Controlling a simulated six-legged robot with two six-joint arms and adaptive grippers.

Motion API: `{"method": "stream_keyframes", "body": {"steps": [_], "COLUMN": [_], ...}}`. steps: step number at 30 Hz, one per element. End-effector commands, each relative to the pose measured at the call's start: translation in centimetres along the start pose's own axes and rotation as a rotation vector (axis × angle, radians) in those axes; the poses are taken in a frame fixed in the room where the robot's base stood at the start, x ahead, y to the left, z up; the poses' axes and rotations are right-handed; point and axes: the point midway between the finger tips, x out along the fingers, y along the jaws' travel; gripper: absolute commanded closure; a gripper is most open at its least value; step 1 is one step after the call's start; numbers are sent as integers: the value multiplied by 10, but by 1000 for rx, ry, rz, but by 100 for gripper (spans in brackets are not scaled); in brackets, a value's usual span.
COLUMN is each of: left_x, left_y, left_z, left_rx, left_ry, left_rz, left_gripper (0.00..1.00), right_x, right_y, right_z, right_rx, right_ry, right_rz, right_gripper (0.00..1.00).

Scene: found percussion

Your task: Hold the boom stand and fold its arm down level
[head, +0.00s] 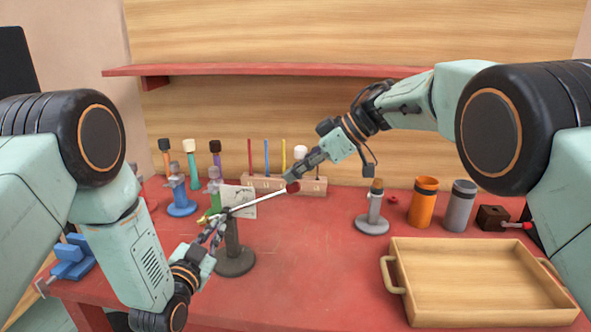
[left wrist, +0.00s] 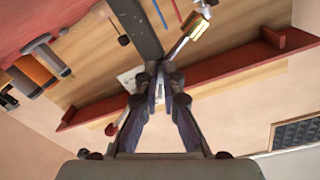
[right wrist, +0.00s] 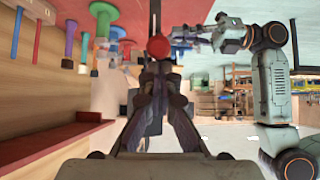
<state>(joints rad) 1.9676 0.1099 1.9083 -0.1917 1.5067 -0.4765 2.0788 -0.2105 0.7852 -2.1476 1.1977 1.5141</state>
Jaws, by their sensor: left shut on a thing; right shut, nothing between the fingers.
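The boom stand has a dark round base (head: 234,264) and a dark upright post, with a thin silver arm (head: 258,197) across its top. The arm slants gently up to the right and ends in a red knob (head: 293,187). A brass piece at its other end shows in the left wrist view (left wrist: 200,30). My left gripper (head: 222,228) is shut on the post (left wrist: 138,28) just below the arm. My right gripper (head: 290,177) is shut and empty, right by the red knob, which shows beyond its fingertips in the right wrist view (right wrist: 158,47). I cannot tell whether they touch.
A wooden tray (head: 398,270) sits at the front right. Orange (head: 423,203) and grey (head: 460,207) cylinders and a small grey stand (head: 373,222) are behind it. A rack of coloured sticks (head: 262,183) and a blue stand (head: 181,207) are at the back. The red table's front middle is clear.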

Motion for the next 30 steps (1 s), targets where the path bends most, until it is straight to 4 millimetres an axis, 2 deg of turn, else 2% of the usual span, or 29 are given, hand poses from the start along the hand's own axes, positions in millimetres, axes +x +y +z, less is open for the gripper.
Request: {"method": "stream_keyframes", "body": {"steps": [8, 21, 30], "left_x": [0, 0, 0], "left_y": [0, 0, 0], "left_z": [1, 1, 1], "left_rx": [-1, -1, -1], "left_ry": [-3, -3, -3], "left_rz": [-1, -1, -1], "left_gripper": [100, 100, 100], "right_x": [2, 20, 33], "right_y": [0, 0, 0], "right_z": [14, 72, 94], "right_rx": [5, 7, 2], "right_ry": [60, 346, 479], "right_rz": [-6, -5, -2], "right_gripper": [100, 100, 100]}}
